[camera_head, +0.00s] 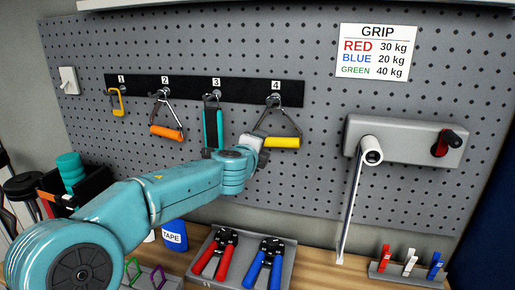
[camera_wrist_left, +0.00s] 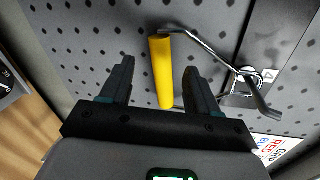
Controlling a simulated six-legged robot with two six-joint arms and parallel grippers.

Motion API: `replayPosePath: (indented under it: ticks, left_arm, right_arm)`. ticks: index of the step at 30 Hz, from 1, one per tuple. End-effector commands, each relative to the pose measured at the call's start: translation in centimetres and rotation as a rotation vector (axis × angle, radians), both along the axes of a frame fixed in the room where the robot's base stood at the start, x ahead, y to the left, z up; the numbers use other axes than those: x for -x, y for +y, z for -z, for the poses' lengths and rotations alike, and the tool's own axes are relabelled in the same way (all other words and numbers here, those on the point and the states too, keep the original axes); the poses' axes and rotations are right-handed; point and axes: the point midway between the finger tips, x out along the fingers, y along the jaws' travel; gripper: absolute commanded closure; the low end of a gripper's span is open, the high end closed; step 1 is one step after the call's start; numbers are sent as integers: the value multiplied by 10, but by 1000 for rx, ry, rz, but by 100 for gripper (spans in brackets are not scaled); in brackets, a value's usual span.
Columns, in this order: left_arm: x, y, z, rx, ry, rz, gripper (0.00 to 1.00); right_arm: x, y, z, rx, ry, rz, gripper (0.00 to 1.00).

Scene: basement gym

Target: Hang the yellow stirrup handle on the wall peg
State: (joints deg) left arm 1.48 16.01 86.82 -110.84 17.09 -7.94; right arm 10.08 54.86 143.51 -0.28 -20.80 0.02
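The yellow stirrup handle (camera_head: 283,142) hangs at peg 4 (camera_head: 275,98) on the black rail, with its wire frame reaching up to the peg and its yellow grip at the bottom. My left gripper (camera_head: 260,146) is at the left end of the grip. In the left wrist view the yellow grip (camera_wrist_left: 162,72) lies between my open left fingers (camera_wrist_left: 158,68), with a gap on each side. The wire frame runs from it to the peg plate (camera_wrist_left: 243,86). My right gripper is not in view.
An orange stirrup handle (camera_head: 166,132) hangs at peg 2, a teal handle (camera_head: 213,128) at peg 3 and a yellow hook (camera_head: 117,102) at peg 1. Below, a tray (camera_head: 254,280) holds red and blue grippers. A grey crank unit (camera_head: 404,140) is at right.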

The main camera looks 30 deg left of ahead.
Motion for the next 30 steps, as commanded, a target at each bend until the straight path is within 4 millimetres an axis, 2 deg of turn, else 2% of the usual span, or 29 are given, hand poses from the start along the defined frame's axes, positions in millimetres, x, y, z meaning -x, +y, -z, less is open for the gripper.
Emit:
replayPosePath:
  ticks: [4, 7, 13, 21, 25, 30]
  left_arm:
    - [2, -1, 1, 0, 1, 1, 39]
    - [13, -4, -1, 0, -1, 1, 39]
    - [59, -15, -11, 2, -4, 2, 39]
    - [123, -32, -27, 1, -4, 3, 39]
    - [143, -37, -31, 1, -3, 2, 39]
    - [154, -40, -33, 0, -1, 1, 39]
  right_arm:
    - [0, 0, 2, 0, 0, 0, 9]
    - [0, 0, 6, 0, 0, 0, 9]
    - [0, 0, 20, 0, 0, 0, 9]
    - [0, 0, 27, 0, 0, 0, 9]
    - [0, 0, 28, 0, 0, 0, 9]
    - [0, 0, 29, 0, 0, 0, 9]
